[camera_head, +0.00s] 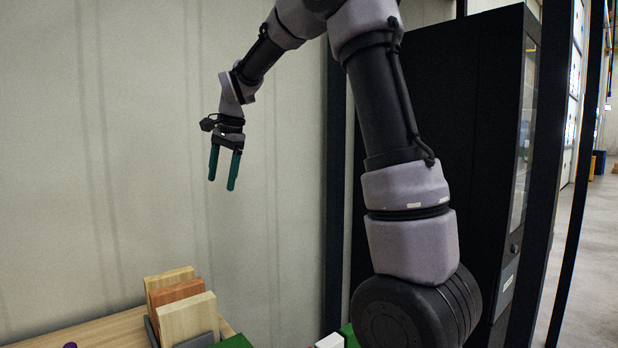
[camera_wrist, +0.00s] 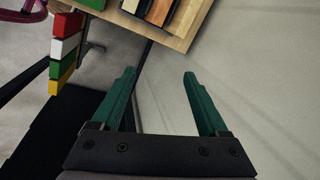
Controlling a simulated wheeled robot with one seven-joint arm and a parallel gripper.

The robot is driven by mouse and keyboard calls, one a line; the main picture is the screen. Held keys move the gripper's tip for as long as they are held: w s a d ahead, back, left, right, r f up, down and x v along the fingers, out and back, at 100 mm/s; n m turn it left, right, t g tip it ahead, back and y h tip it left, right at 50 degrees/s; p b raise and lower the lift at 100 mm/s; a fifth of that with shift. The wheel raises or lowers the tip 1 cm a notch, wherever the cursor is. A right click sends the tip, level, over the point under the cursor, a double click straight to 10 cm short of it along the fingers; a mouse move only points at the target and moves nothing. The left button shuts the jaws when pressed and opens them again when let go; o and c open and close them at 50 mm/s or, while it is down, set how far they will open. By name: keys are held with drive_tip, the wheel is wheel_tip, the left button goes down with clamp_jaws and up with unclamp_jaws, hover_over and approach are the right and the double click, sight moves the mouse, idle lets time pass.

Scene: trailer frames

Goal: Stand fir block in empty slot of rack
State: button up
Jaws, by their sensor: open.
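My gripper (camera_head: 221,185) is high in front of the wall, pointing down, with its two green fingers apart and nothing between them. It also shows in the wrist view (camera_wrist: 160,74). Below it, at the lower left of the head view, a dark rack (camera_head: 151,333) on a wooden table holds upright wooden blocks: a pale one in front (camera_head: 188,318), a reddish-orange one (camera_head: 177,292) in the middle and a light tan one (camera_head: 169,277) behind. I cannot tell which block, if any, is fir. The rack's lower part is cut off by the frame, and no empty slot is clear.
The wooden table (camera_wrist: 188,40) lies at the top of the wrist view. A green object (camera_head: 235,342) is beside the rack. A red, white, green and yellow row (camera_wrist: 65,47) stands off the table's edge. A black cabinet (camera_head: 450,120) stands right; air around my gripper is free.

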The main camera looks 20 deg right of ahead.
drive_tip(key=s+d+r+n+t, duration=0.1)
drive_tip(key=s+d+r+n, duration=0.15)
drive_tip(key=s+d, duration=0.35)
drive_tip(key=s+d+r+n+t, duration=0.1)
drive_tip(key=s+d+r+t, duration=0.15)
drive_tip(key=s, duration=0.65)
drive_tip(key=s+d+f+n, duration=0.1)
drive_tip(key=s+d, duration=0.1)
drive_tip(key=s, duration=0.4)
drive_tip(key=s+d+f+n+t, duration=0.1)
drive_tip(key=s+d+n, duration=0.1)
drive_tip(key=s, duration=0.4)
drive_tip(key=shift+s+d, duration=0.15)
drive_tip(key=shift+d, duration=0.3)
drive_tip(key=shift+f+t, duration=0.1)
drive_tip(key=shift+t, duration=0.15)
